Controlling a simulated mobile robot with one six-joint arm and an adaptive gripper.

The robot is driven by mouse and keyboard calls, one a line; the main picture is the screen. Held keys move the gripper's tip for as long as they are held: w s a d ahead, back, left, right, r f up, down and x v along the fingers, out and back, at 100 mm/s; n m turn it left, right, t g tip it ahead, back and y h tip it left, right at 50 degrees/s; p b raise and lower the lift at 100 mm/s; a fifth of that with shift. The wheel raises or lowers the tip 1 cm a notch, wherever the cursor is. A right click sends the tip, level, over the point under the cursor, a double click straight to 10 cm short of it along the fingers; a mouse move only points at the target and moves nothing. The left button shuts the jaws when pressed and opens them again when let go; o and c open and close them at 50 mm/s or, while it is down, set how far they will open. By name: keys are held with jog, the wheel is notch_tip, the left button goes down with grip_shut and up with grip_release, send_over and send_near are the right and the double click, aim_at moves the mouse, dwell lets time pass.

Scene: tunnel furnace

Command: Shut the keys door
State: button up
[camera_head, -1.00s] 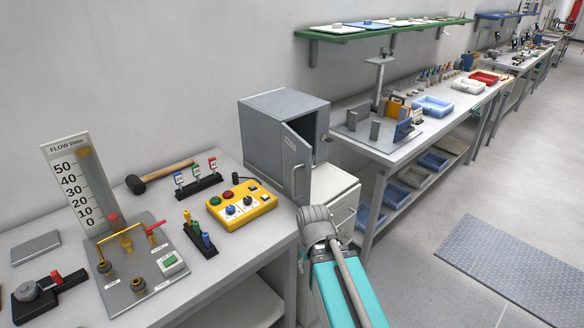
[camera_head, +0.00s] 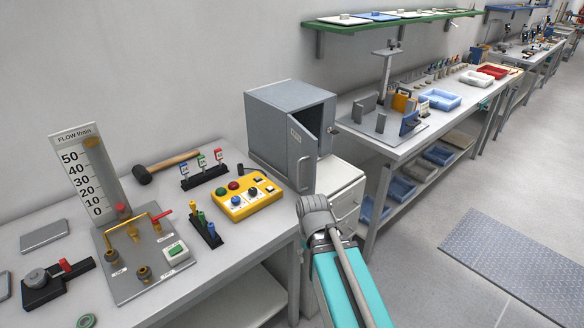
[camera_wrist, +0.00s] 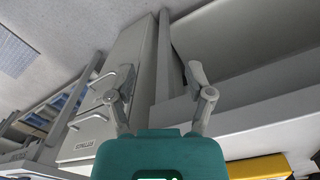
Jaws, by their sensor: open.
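The keys cabinet (camera_head: 265,132) is a small grey metal box at the back right end of the near bench in the head view. Its grey keys door (camera_head: 300,158) has a label and a vertical handle and stands ajar, with a dark gap along its right edge. I cannot clearly make out the door in the wrist view.
A pale drawer unit (camera_head: 345,190) stands beside the cabinet; its handles show in the wrist view (camera_wrist: 88,117). A yellow control box (camera_head: 245,198), hammer (camera_head: 165,168) and flow gauge (camera_head: 88,175) occupy the near bench. Open floor (camera_head: 420,285) lies to the right.

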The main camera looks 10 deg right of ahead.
jog(key=w+r+n+p, duration=0.1)
jog(key=w+r, duration=0.1)
jog(key=w+a+r+n+h+p, duration=0.1)
jog(key=r+n+p, duration=0.1)
jog(key=shift+w+a, duration=0.15)
jog(key=shift+w, duration=0.2)
jog(key=c, duration=0.6)
jog(key=w+a+r+n+h+p, duration=0.1)
jog(key=w+r+n+p, duration=0.1)
jog(key=w+a+r+n+h+p, duration=0.1)
jog(key=w+r+n+p, duration=0.1)
jog(key=w+a+r+n+h+p, duration=0.1)
jog(key=w+r+n+p, duration=0.1)
jog(key=r, duration=0.1)
jog(key=shift+a+r, duration=0.1)
jog(key=shift+a, duration=0.1)
grip_shut()
jog(key=w+a+r+n+h+p, duration=0.4)
jog(key=w+a+r+n+p, duration=0.4)
jog(key=r, duration=0.4)
jog(key=shift+a+n+t+h, duration=0.3)
jog(key=shift+a+n+h, duration=0.1)
jog(key=shift+a+n, duration=0.2)
